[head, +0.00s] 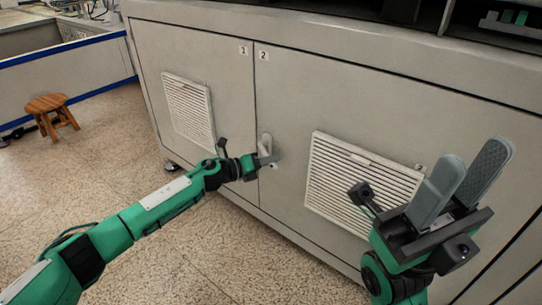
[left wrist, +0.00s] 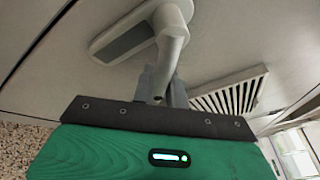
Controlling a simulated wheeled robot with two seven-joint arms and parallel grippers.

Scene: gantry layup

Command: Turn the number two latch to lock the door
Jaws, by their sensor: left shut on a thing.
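The number two door (head: 290,95) is the grey panel marked 2 and looks closed, flush with the number one door (head: 215,60). Its light grey latch (head: 266,143) sits near its left edge. My left gripper (head: 268,160) is shut on the latch handle. In the left wrist view the latch handle (left wrist: 172,45) stands out from its oblong base plate and runs down between the fingers of my left gripper (left wrist: 160,85). The handle's far end is partly hidden by the fingers. My right gripper (head: 462,185) is open and empty, pointing up in front of the cabinet's right part.
A louvred vent (head: 360,180) is on the number two door and another vent (head: 188,108) is on the number one door. A wooden stool (head: 50,112) stands far left. The speckled floor (head: 130,165) in front is clear.

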